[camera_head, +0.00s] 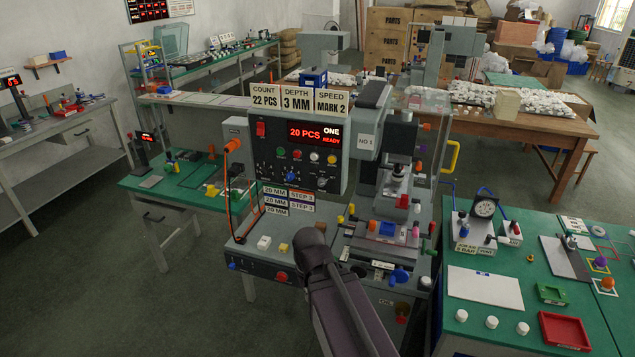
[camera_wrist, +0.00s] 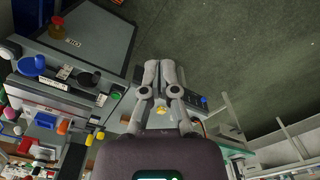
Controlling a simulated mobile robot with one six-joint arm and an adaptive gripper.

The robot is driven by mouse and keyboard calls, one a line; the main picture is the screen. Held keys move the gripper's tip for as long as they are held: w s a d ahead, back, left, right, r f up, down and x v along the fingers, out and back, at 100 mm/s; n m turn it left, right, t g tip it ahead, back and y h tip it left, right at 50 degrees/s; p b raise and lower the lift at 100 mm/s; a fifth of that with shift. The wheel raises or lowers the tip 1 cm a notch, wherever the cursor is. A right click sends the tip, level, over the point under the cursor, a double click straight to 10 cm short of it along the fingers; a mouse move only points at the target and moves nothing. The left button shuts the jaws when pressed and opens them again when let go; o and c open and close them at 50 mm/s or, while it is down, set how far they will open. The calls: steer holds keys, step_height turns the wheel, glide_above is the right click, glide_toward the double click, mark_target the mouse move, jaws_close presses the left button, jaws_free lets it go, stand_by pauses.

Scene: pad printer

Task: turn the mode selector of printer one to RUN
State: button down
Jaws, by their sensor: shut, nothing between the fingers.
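Printer one (camera_head: 360,138) is a grey machine marked "ONE" and "NO 1", with a red display reading "20 PCS" and "READY". Its upright panel carries coloured buttons, a blue knob (camera_head: 291,177) and a dark knob (camera_head: 322,182). The markings around these knobs are too small to read, so I cannot tell which is the mode selector or where it points. My gripper (camera_wrist: 161,66) is shut and empty in the wrist view, its two fingertips together, with part of the machine's base beside and behind them. In the head view my arm crosses in front of the base and the fingers cannot be made out.
A red knob (camera_head: 282,276) and a blue knob (camera_head: 400,275) stick out at the base's front. A green side table (camera_head: 500,333) with a gauge, papers and trays stands at right. Another green bench (camera_head: 190,200) stands at left. Open floor lies at lower left.

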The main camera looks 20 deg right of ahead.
stand_by(0.4)
steer(key=c, duration=0.7)
jaws_free()
steer(key=shift+w+d+f, duration=0.1)
steer(key=o, duration=0.3)
steer(key=shift+w+d+f, duration=0.15)
steer(key=shift+w+d, duration=0.05)
steer(key=shift+w, duration=0.05)
steer(key=w+d+m+t+h+b, duration=0.1)
steer(key=w+d+t+h+b, duration=0.3)
steer(key=w, duration=0.3)
steer(key=w+d+m+t+h+b, duration=0.1)
steer(key=w+d+t+h+b, duration=0.2)
steer(key=w+d, duration=0.35)
steer(key=w+a+r+n+t+h+b, duration=0.1)
steer(key=w+r+t+b, duration=0.2)
steer(key=w, duration=0.4)
steer(key=w+a+r+n+t+h+b, duration=0.2)
steer(key=w+r+t+b, duration=0.1)
steer(key=w, duration=0.5)
steer(key=shift+t+h, duration=0.3)
steer(key=shift+t, duration=0.5)
steer(key=shift+w, duration=0.1)
